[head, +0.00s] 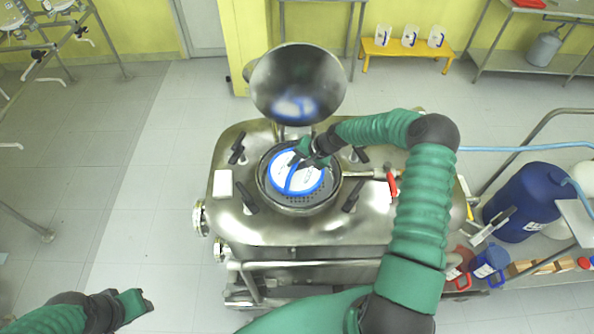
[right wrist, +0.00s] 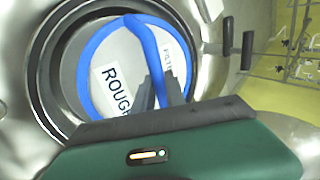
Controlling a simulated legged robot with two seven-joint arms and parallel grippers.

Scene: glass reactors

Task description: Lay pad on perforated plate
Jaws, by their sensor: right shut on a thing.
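The pad (head: 288,177) is a round white disc with a blue rim and a blue strap handle across it. It shows in the right wrist view (right wrist: 82,84) with labels, one reading "ROUGH". My right gripper (head: 301,166) is shut on the blue strap; its fingers also show in the right wrist view (right wrist: 160,92). The perforated plate (head: 312,197) shows as a holed edge below and right of the pad, inside the vessel's round opening. The pad lies over most of the plate; whether they touch I cannot tell. My left gripper (head: 138,303) is away at lower left, its jaw state unclear.
The steel vessel (head: 233,150) has its round lid (head: 298,84) standing open behind the opening. Black clamps (head: 247,200) and a red-handled valve (head: 391,184) surround the opening. A blue drum (head: 527,201) stands at right.

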